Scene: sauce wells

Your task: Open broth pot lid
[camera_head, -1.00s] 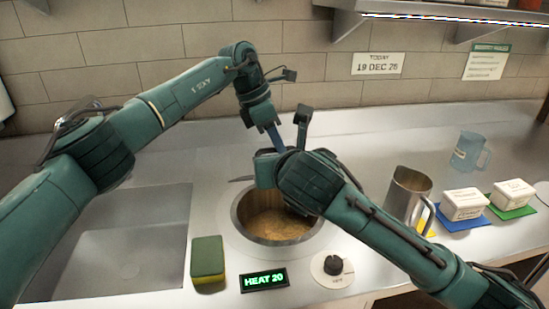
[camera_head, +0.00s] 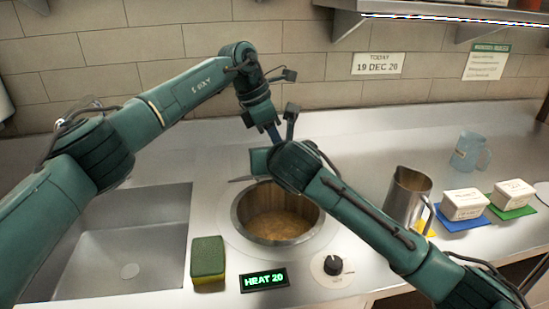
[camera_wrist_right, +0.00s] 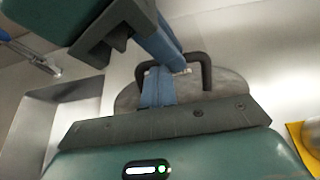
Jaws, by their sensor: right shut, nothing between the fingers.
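The broth pot (camera_head: 236,215) is a round metal well sunk in the counter. It is open, with brown broth (camera_head: 278,226) showing. The grey round lid (camera_wrist_right: 231,88) with its dark loop handle (camera_wrist_right: 206,72) shows in the right wrist view; in the head view only a dark sliver (camera_head: 241,179) of it shows behind the well. My right gripper (camera_wrist_right: 155,76) is shut and empty, its blue fingers over the lid beside the handle. My left gripper (camera_head: 274,134) reaches down from behind, its blue fingers near the handle; its grip is hidden.
A sponge (camera_head: 208,258), a HEAT 20 display (camera_head: 264,280) and a knob (camera_head: 333,265) lie in front of the well. A sink (camera_head: 135,240) is at left. A metal pitcher (camera_head: 405,197), two white tubs and a blue jug (camera_head: 467,150) stand at right.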

